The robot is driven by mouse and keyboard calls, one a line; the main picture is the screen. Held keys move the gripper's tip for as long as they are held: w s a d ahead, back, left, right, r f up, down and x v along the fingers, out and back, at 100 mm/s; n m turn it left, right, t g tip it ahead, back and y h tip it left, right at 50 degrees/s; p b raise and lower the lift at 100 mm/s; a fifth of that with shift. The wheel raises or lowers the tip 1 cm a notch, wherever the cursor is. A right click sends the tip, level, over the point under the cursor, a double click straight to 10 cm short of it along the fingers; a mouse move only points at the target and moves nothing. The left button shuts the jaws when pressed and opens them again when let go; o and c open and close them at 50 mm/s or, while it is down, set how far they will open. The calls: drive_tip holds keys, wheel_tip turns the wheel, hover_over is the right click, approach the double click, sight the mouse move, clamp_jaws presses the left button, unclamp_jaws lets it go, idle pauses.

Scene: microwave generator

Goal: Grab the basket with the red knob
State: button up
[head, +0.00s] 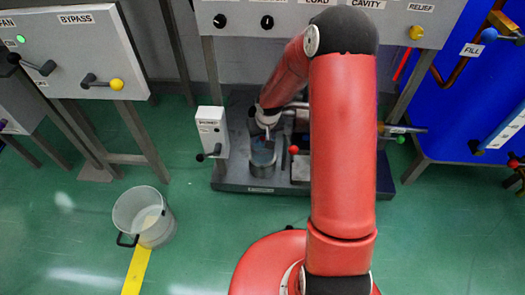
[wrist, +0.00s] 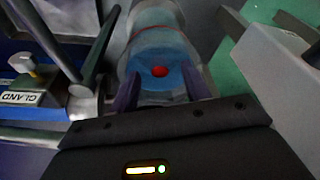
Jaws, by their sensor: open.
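In the wrist view a small red knob (wrist: 159,71) sits at the middle of a blue round top. This top is inside a clear or grey cylinder (wrist: 152,20). My gripper (wrist: 162,88) is open, with one dark finger on each side of the knob in the picture. I cannot tell whether the fingers touch anything or how far the knob is below them. In the head view my gripper (head: 263,134) points down over a grey metal cylinder (head: 262,164) on the dark base plate. The knob is hidden there by my gripper.
A white switch box (head: 211,132) stands left of the cylinder, and a red ball handle (head: 293,150) is close on its right. A GLAND-labelled fitting (wrist: 35,80) is at left in the wrist view. A bucket (head: 143,214) stands on open green floor.

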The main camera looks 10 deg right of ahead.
drive_tip(key=shift+w+f, duration=0.1)
drive_tip(key=shift+f, duration=0.3)
clamp_jaws()
drive_tip(key=shift+r, duration=0.1)
